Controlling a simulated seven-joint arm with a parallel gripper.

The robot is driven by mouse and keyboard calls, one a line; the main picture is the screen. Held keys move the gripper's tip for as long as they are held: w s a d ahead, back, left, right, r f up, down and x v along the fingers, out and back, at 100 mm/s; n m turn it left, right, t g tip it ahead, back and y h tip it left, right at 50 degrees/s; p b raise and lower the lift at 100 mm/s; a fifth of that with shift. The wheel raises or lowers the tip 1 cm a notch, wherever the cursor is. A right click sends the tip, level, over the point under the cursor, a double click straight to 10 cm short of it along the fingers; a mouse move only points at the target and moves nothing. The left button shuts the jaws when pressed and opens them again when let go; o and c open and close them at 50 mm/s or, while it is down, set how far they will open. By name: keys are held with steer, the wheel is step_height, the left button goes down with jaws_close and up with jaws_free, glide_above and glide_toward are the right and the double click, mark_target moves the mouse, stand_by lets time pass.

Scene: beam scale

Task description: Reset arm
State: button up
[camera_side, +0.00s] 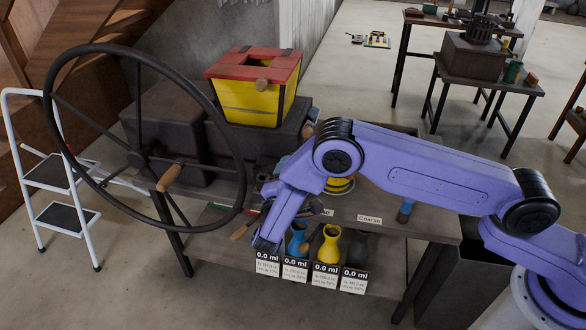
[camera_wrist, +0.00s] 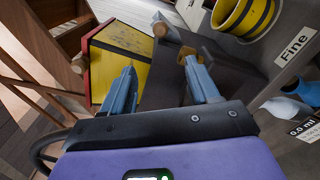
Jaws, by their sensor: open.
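My gripper (camera_wrist: 160,66) is open in the wrist view, its two blue-grey fingers apart with nothing held between them. Beyond the fingers are a dark box surface and a yellow bin (camera_wrist: 120,50) with a red edge. In the side view my purple arm reaches in from the right, bends at a black joint, and its end hangs over the bench's front edge. The fingertips are hard to make out there. The yellow bin with a red top (camera_side: 250,98) stands on the dark machine behind my arm.
A large black handwheel (camera_side: 136,158) with a wooden handle (camera_side: 170,177) stands left of my arm. Blue (camera_side: 298,240), yellow (camera_side: 328,245) and dark (camera_side: 358,250) flasks stand on the lower shelf beside my wrist. A white stepladder (camera_side: 52,170) is far left. A yellow banded cup (camera_wrist: 240,14) is near the "Fine" label.

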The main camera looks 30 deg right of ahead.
stand_by(0.4)
steer(key=s+d+r+m+g+y, duration=0.1)
steer(key=s+d+r+g+y, duration=0.1)
steer(key=s+d+r+g, duration=0.3)
steer(key=s+d+r+m+g+y, duration=0.1)
steer(key=s+d+r+g+y, duration=0.15)
steer(key=s+d+r, duration=0.4)
steer(key=s+d+g+y, duration=0.1)
steer(key=s+y, duration=0.2)
steer(key=s, duration=0.5)
steer(key=s+d+r+g+y, duration=0.1)
steer(key=s+g+y, duration=0.1)
steer(key=s, duration=0.7)
steer(key=s+d+r+g+y, duration=0.1)
steer(key=s+g+y, duration=0.1)
steer(key=s, duration=0.7)
steer(key=shift+d+r+y, duration=0.15)
steer(key=shift+d+y, duration=0.2)
steer(key=shift+y, duration=0.5)
